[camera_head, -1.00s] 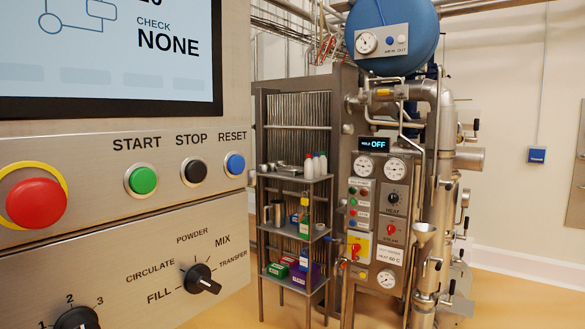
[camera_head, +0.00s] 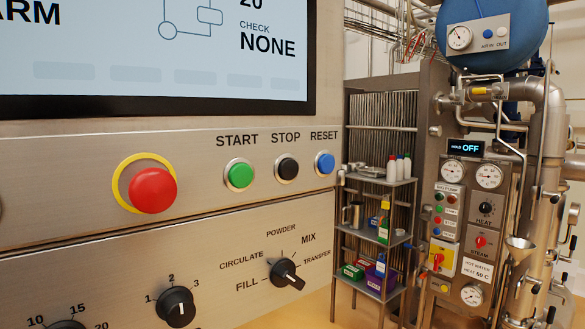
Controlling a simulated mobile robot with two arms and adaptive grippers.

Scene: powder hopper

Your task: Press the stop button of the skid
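The skid's control panel (camera_head: 60,160) fills the left of the head view at close range. The black stop button (camera_head: 287,168) sits under the label STOP, between the green start button (camera_head: 239,175) and the blue reset button (camera_head: 325,163). A large red mushroom button (camera_head: 153,190) on a yellow ring is to the left of them. The panel screen (camera_head: 150,50) reads "CHECK NONE", with part of the word "ALARM" cut off at the left edge. Neither of my grippers is in view.
Below the buttons are a mode selector knob (camera_head: 286,273) and a numbered knob (camera_head: 177,307). To the right stand a shelf rack (camera_head: 375,180) with bottles and boxes, and a hot water unit (camera_head: 465,240) with gauges, its display reading OFF. Yellowish floor shows between panel and rack.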

